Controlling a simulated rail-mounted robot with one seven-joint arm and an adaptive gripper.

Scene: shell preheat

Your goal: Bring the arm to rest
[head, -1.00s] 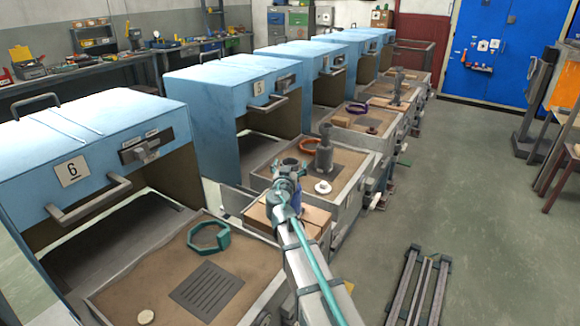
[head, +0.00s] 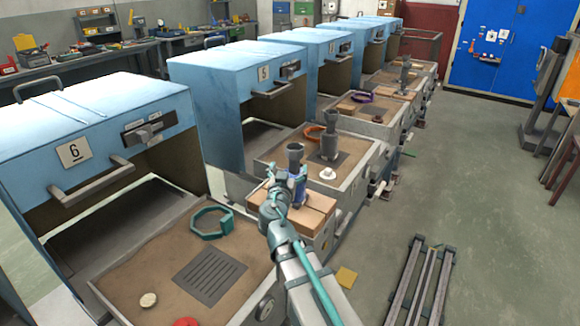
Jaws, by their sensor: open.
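My arm reaches up from the bottom centre of the head view. My gripper (head: 286,184) is at its far end, over a wooden block (head: 318,203) between the station 6 and station 5 trays. Its teal fingers are apart. A dark grey flared piece with a blue lower part (head: 295,154) stands upright on the block, just behind the gripper. My gripper partly hides its lower part, and I cannot tell whether they touch.
Blue hooded station 6 (head: 85,135) has a tray with a teal ring (head: 211,222) and a grate. Station 5 (head: 225,80) holds an orange ring (head: 313,132) and a grey cylinder (head: 330,140).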

